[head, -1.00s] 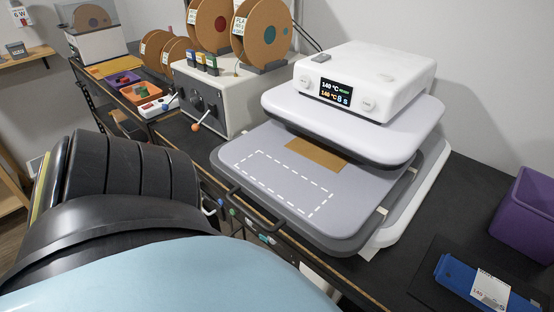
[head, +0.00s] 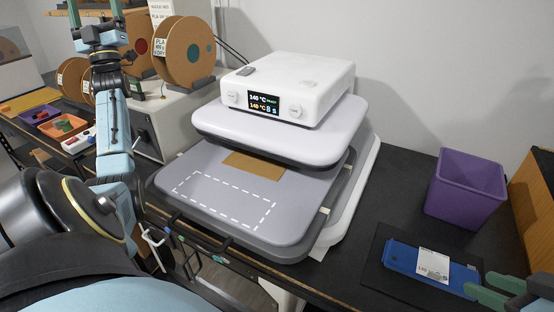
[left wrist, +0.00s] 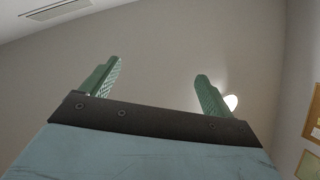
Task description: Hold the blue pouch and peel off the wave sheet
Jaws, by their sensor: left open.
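The blue pouch (head: 403,258) lies flat on a dark mat at the lower right of the head view. A white printed sheet (head: 432,265) lies across its middle; I cannot make out a wave on it. My right gripper (head: 479,286) comes in from the right edge. Its green fingers are apart, at the pouch's right end; whether they touch it is unclear. My left gripper (head: 96,14) is raised at the top left, open and empty, far from the pouch. The left wrist view shows its two spread fingers (left wrist: 155,85) against wall and ceiling.
A white heat press (head: 290,85) with a grey lower plate (head: 190,180) stands left of the pouch. A brown patch lies on that plate. A purple bin (head: 468,190) stands behind the pouch. Brown spools (head: 185,55) stand at the back left.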

